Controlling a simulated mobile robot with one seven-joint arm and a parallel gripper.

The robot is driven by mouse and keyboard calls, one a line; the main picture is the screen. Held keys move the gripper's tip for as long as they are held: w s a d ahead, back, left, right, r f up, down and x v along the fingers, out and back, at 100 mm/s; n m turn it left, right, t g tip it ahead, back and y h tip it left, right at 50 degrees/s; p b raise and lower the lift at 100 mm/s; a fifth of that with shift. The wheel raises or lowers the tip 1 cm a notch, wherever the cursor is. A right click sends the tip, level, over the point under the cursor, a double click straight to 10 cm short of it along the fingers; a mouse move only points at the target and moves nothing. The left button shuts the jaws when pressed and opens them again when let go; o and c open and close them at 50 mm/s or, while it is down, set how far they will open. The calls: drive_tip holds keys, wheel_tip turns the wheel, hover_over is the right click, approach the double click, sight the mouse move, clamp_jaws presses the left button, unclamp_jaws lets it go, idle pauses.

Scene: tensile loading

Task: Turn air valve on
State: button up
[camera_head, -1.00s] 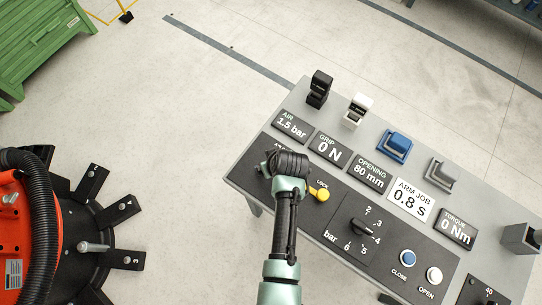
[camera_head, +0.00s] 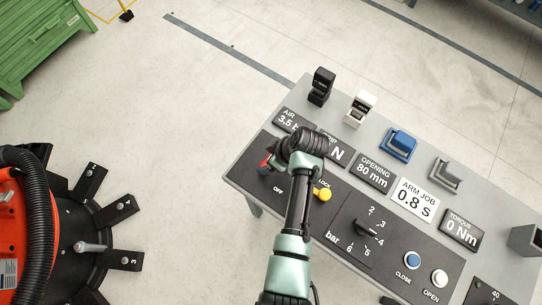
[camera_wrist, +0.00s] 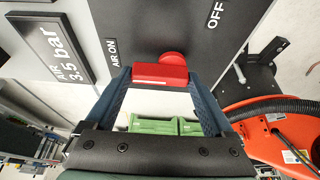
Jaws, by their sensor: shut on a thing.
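The red air valve handle (camera_wrist: 160,75) is on the dark panel, with its round red hub (camera_wrist: 173,58) beside it. My gripper (camera_wrist: 163,80) is shut on the handle, one blue finger on each side. The "AIR ON" label (camera_wrist: 112,52) is left of the handle and the "OFF" label (camera_wrist: 215,14) is farther right. The air display (camera_wrist: 60,53) reads 3.5 bar. In the head view, a bit of the red handle (camera_head: 265,161) shows beside my gripper; my wrist hides part of the panel and displays.
A yellow lock knob (camera_head: 322,194) and a black bar selector (camera_head: 366,228) are on the panel close to my arm. Black (camera_head: 321,86), white (camera_head: 360,108) and blue (camera_head: 399,145) blocks stand along the back. An orange machine (camera_head: 20,225) is at left.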

idle(0.3)
drive_tip(key=o, duration=1.1)
drive_tip(key=v, duration=1.3)
drive_tip(key=shift+a, duration=0.1)
